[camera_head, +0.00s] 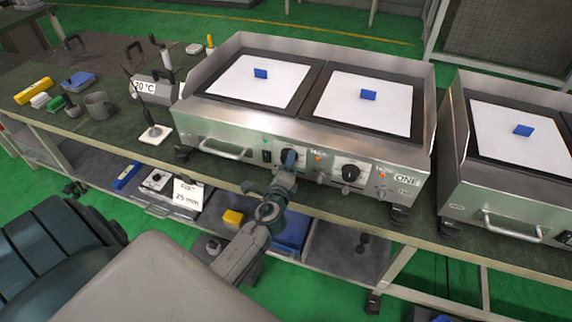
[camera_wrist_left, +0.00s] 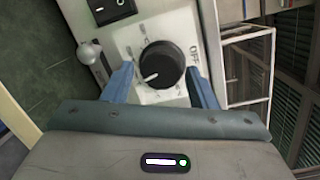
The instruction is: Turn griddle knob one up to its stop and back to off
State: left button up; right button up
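Griddle one (camera_head: 222,124) is a steel double griddle on the bench, labelled ONE. Its left-hand black knob (camera_wrist_left: 162,64) shows in the left wrist view, with a white pointer mark at its lower left, away from the OFF label at its right. In the head view my gripper mostly covers this knob. My left gripper (camera_wrist_left: 160,72) is at the front panel, its two blue fingers apart on either side of the knob; a narrow gap shows on the left, and contact on the right is unclear. It also shows in the head view (camera_head: 288,160). My right gripper is not in view.
The second black knob (camera_head: 350,172) is to the right. A black rocker switch (camera_wrist_left: 112,8) and a metal toggle (camera_wrist_left: 90,53) sit close to the held-over knob. Griddle handle (camera_head: 225,150) projects at left. Another griddle (camera_head: 470,186) stands at right. Tools and a mug (camera_head: 98,104) lie left.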

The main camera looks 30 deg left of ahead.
pick_arm(q)
jog(key=shift+o, duration=0.5)
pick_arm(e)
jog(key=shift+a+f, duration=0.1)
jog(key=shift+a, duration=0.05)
pick_arm(q)
jog(key=b+v, duration=0.1)
jog(key=v, duration=0.9)
jog(key=shift+s+d+b, duration=0.2)
jog(key=shift+s+b, duration=0.15)
jog(key=shift+b, duration=0.05)
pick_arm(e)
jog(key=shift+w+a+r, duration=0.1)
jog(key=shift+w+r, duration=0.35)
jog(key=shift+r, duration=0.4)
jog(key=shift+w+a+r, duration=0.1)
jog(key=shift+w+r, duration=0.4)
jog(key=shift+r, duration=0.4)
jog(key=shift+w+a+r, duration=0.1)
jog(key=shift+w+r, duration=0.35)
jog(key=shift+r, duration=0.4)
